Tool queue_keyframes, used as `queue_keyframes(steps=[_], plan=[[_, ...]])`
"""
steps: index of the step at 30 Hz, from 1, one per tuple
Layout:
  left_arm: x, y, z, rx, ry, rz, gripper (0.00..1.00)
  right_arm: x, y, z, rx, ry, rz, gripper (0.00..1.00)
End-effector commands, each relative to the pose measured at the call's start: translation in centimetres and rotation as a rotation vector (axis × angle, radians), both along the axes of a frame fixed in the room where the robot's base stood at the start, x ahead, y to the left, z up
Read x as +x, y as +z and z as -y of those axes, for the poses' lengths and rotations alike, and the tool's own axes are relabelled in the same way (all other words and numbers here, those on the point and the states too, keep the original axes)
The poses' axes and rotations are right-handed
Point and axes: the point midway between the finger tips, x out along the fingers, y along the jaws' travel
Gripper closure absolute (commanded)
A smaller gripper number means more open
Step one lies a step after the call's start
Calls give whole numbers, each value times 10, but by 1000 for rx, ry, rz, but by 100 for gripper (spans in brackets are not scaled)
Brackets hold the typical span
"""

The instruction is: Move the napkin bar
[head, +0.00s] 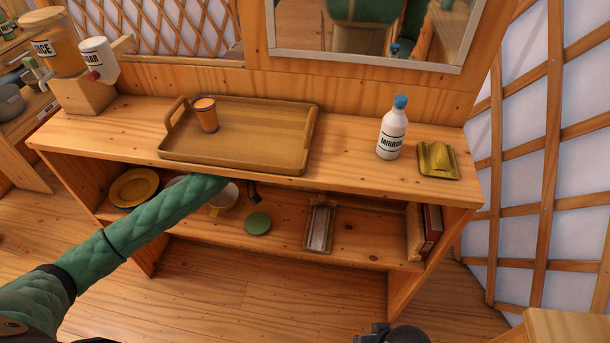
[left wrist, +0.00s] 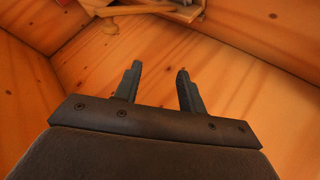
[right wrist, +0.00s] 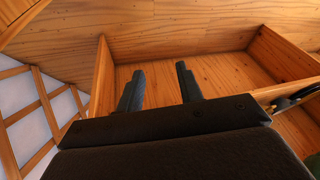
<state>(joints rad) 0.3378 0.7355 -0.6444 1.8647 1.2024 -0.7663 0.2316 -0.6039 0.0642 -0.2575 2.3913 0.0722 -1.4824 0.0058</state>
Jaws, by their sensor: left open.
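A napkin holder (head: 319,228) lies on the lower shelf, right of the middle. It looks like a narrow wooden tray with white napkins, and a darker bar seems to cross its upper end. My left arm, in a green sleeve, reaches in from the left under the counter top; its gripper is mostly hidden there in the head view. In the left wrist view my left gripper (left wrist: 157,84) is open and empty, facing bare wood. A wooden piece at that view's top edge may be the holder; I cannot tell. My right gripper (right wrist: 159,85) is open and empty, facing the wooden furniture.
On the lower shelf are a yellow plate (head: 134,187), a green disc (head: 257,223), a cup and books (head: 424,230). The counter top holds a tray (head: 262,142) with an orange cup (head: 206,116), a white bottle (head: 392,132) and a yellow dish (head: 437,160). The top edge overhangs the shelf.

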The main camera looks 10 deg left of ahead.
Motion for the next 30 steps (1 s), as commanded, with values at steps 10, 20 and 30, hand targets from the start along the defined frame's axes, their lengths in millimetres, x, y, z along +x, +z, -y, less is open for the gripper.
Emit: queue_keyframes(steps=[10,20,30], plan=[[-14,1,-20,-2,-2,0,60,3,-8,-10,25,6,25,64],[-14,1,-20,-4,-2,1,60,4,-8,-10,24,2,26,64],[-27,-6,-8,6,-21,-1,60,4,-7,-7,19,0,21,64]])
